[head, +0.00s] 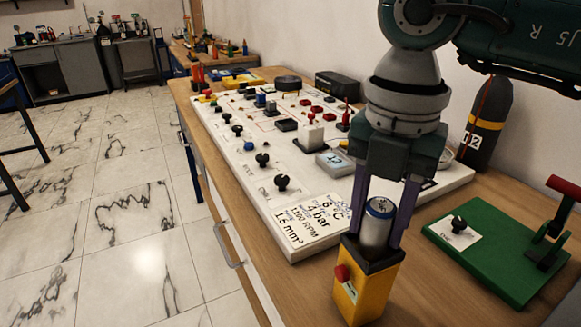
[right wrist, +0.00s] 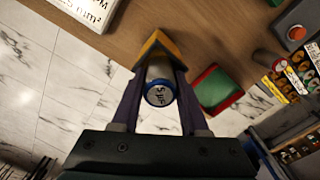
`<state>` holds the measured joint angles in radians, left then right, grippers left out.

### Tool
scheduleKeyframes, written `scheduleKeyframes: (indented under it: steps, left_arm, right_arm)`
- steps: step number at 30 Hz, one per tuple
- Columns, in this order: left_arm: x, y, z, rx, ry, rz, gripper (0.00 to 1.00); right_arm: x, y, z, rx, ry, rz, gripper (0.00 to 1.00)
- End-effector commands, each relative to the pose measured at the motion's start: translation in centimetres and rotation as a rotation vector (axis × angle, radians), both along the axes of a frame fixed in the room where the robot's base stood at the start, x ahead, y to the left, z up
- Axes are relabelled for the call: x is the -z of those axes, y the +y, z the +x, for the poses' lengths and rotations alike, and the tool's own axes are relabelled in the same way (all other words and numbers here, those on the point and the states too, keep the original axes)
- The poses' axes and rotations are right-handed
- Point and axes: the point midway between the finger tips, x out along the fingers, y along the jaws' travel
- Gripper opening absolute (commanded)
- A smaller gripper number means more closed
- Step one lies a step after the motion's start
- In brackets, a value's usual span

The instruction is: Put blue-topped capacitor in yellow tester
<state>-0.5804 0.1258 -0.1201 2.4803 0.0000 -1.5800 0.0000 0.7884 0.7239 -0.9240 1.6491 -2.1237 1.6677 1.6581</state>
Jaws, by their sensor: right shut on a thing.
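The blue-topped capacitor (head: 378,226) is a silver cylinder standing upright between the fingers of my right gripper (head: 379,224), which is shut on it. Its blue rim and printed top face also show in the right wrist view (right wrist: 159,93). The yellow tester (head: 365,288) is a box with a black top and a red button, at the table's front edge. The capacitor's lower end is at the tester's black top; I cannot tell how deep it sits. My left gripper is not in view.
A white board (head: 270,185) with knobs, labels and components lies behind and left of the tester. A green base (head: 490,270) with a red-handled lever stands to the right. A dark gas cylinder (head: 487,125) stands by the wall. Bare wood lies between tester and green base.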

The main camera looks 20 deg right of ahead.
Motion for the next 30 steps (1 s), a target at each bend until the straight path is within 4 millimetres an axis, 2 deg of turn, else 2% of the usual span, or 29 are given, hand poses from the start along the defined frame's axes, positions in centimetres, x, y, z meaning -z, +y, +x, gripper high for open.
scheduleKeyframes:
  steps: [2, 3, 10, 17, 21, 23, 30]
  left_arm:
    - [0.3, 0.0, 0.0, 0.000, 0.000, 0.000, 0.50]
    - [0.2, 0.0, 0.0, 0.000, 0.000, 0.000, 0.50]
    - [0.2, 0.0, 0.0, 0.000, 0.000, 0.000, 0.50]
    - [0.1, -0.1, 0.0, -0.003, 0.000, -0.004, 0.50]
    - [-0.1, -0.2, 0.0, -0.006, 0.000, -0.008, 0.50]
    - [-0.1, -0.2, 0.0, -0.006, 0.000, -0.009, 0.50]
    - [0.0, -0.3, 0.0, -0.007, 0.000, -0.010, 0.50]
  right_arm:
    - [0.4, 0.0, 0.0, 0.000, 0.000, 0.000, 0.00]
    - [0.2, 0.0, 0.0, 0.000, 0.000, 0.000, 0.48]
    - [0.2, 0.0, 0.0, 0.000, 0.000, 0.000, 0.74]
    - [0.1, 0.0, 0.0, 0.000, 0.000, 0.000, 0.74]
    - [-0.8, 0.0, 0.1, 0.001, -0.002, 0.000, 0.74]
    - [-1.8, 0.0, 0.1, 0.001, -0.004, 0.001, 0.74]
    - [-7.3, 0.0, 0.2, 0.000, -0.007, 0.000, 0.74]
